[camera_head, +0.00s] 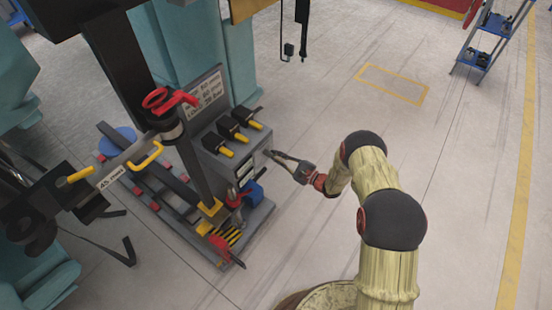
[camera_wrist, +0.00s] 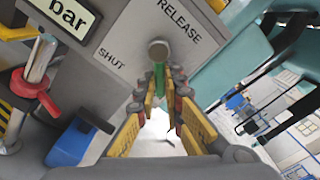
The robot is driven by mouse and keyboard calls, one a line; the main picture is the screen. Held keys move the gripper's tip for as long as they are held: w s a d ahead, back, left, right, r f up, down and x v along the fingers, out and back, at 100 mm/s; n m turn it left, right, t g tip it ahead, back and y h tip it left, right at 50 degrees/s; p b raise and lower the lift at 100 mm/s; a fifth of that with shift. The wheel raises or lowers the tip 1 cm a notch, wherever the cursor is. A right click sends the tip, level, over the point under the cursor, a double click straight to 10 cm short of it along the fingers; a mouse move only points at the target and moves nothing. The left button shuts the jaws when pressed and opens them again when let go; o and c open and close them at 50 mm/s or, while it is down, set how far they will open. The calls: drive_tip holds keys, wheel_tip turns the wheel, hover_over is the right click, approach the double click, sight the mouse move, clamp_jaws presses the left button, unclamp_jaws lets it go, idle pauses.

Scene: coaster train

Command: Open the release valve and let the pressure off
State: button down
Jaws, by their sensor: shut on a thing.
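The release valve shows in the wrist view as a round grey knob (camera_wrist: 158,50) with a green lever (camera_wrist: 169,95) below it. It is on a grey panel (camera_wrist: 128,32) marked RELEASE above right and SHUT to the left. My gripper (camera_wrist: 167,82) has its yellow-padded fingers on both sides of the green lever and is shut on it. In the head view, my gripper (camera_head: 272,155) reaches the right side of the grey pump unit (camera_head: 210,143). The lever is hidden there, and I cannot tell which label it points to.
A display reading "bar" (camera_wrist: 65,15), a red-handled part (camera_wrist: 35,92) and a blue handle (camera_wrist: 78,138) sit close left of my gripper. In the head view, several black levers with yellow ends (camera_head: 240,137) stand atop the unit. The floor (camera_head: 330,115) to the right is clear.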

idle(0.3)
drive_tip(key=c, duration=1.9)
unclamp_jaws()
drive_tip(key=v, duration=1.2)
